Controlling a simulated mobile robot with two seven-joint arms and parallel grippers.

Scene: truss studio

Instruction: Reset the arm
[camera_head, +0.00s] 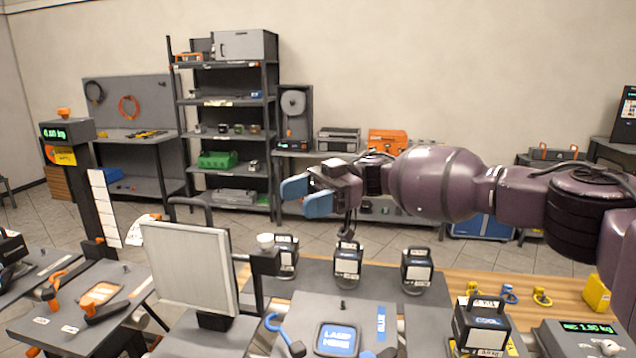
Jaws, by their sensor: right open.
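My right arm comes in from the right edge, purple and black, stretched level to the left above the workbench. My right gripper (306,197) is at its end, with two blue fingertips spread apart and nothing between them. It hangs in the air above and behind a row of black handled blocks on the bench. My left gripper is not in view.
Handled blocks (348,263) with white labels stand below the gripper, one more (418,268) to the right. A grey panel (188,270) stands at left. A "COOL" block (481,325) and a scale (584,338) are front right. Shelves (222,130) stand behind.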

